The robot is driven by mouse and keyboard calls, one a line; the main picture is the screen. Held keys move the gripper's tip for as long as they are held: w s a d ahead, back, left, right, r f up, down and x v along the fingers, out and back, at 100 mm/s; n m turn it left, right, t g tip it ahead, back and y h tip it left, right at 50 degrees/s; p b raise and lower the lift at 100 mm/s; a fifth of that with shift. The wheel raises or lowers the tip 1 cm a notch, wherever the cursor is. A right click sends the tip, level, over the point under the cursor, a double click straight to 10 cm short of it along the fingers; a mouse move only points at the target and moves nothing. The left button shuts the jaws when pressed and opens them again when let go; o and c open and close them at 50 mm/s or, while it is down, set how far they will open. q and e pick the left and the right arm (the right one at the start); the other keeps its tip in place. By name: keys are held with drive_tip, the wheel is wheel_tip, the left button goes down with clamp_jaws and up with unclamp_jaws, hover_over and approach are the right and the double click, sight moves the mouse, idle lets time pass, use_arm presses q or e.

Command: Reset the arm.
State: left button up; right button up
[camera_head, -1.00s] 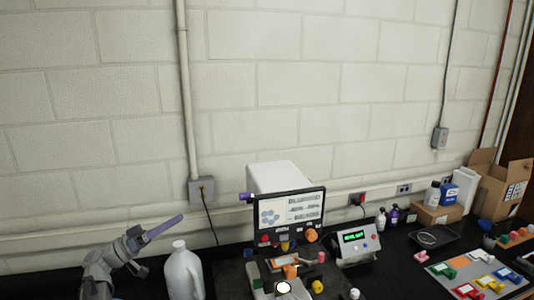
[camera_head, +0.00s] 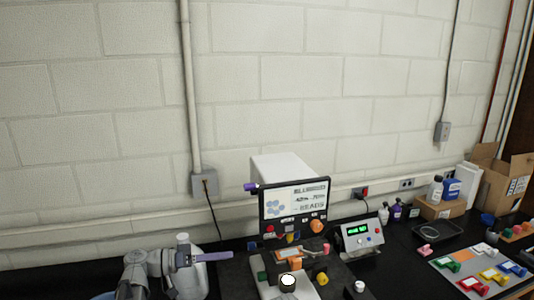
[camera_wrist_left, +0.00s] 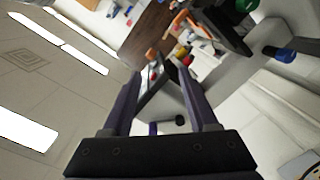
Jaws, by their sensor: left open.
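My left gripper (camera_head: 214,257) comes in from the lower left in the head view, at the end of a grey arm. Its purple fingers point right, in front of a white jug (camera_head: 186,281) that the arm partly hides. In the left wrist view its two purple fingers (camera_wrist_left: 160,98) stand apart with nothing held between them. My right gripper is in neither view.
A machine with a screen (camera_head: 293,200) stands right of my left gripper on the black bench. A grey meter box (camera_head: 360,236), a black tray (camera_head: 437,231), a mat of coloured blocks (camera_head: 480,268) and a cardboard box (camera_head: 498,184) lie further right.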

use_arm(q)
drive_tip(key=s+d+f+g+y+b, duration=0.25)
drive_tip(key=s+d+f+y, duration=0.2)
drive_tip(key=f, duration=0.45)
drive_tip(key=s+d+f+g+y+b, duration=0.25)
drive_tip(key=s+d+f, duration=0.35)
drive_tip(key=f, duration=0.4)
drive_tip(key=s+a+f+n+y+b, duration=0.2)
drive_tip(key=s+a+f+y+b, duration=0.1)
drive_tip(key=s+f+y, duration=0.6)
drive_tip(key=shift+a+f+y+b, duration=0.4)
drive_tip(key=shift+f+y+b, duration=0.3)
drive_tip(key=shift+f+y, duration=0.15)
